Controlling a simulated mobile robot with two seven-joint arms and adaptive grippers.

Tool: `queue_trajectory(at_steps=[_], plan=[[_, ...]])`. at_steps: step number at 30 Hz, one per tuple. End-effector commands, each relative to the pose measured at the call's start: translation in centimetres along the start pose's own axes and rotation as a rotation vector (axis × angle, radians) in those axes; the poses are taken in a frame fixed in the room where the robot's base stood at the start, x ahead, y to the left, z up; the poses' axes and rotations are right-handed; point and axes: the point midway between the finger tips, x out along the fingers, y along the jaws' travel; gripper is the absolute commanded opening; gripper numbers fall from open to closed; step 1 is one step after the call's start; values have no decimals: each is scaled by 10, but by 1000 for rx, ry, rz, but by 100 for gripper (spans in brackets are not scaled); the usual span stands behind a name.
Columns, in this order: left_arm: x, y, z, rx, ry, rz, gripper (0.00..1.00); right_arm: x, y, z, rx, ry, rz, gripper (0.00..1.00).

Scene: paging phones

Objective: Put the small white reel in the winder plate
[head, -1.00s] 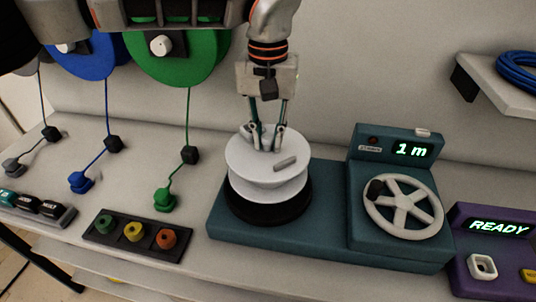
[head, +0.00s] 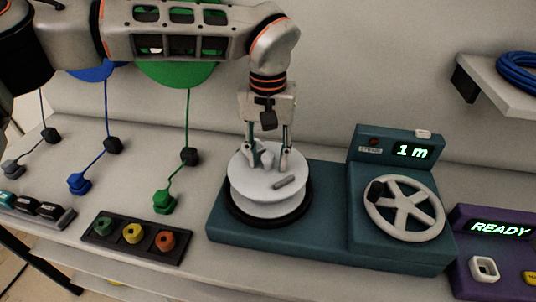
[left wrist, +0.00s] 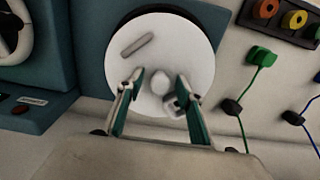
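The small white reel (head: 262,205) sits flat on the black winder plate (head: 236,217), whose dark rim shows around the reel's lower flange. Its top disc (left wrist: 195,50) carries a centre knob (left wrist: 159,82) and a short grey bar (head: 286,182). My left gripper (head: 268,162) is over the reel, pointing down. In the left wrist view its fingers (left wrist: 158,85) stand apart on either side of the knob, with a gap on each side. The plate's middle is hidden under the reel. My right gripper is not in view.
The teal winder base (head: 330,235) carries a white handwheel (head: 403,208) and a "1 m" display (head: 412,152) to the right. A purple READY unit (head: 497,240) stands beyond. A black tray (head: 135,240) of coloured plugs and hanging blue and green cables lie left.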

Motion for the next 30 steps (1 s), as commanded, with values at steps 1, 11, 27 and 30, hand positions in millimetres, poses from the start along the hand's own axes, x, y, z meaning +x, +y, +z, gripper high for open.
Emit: queue_trajectory(at_steps=[1,11,27,30], plan=[[0,0,0,0,0,0,36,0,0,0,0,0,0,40],[-8,0,-1,0,3,0,36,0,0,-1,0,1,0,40],[-106,0,0,0,4,0,36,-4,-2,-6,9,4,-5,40],[-116,0,0,0,3,-1,36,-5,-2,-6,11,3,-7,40]])
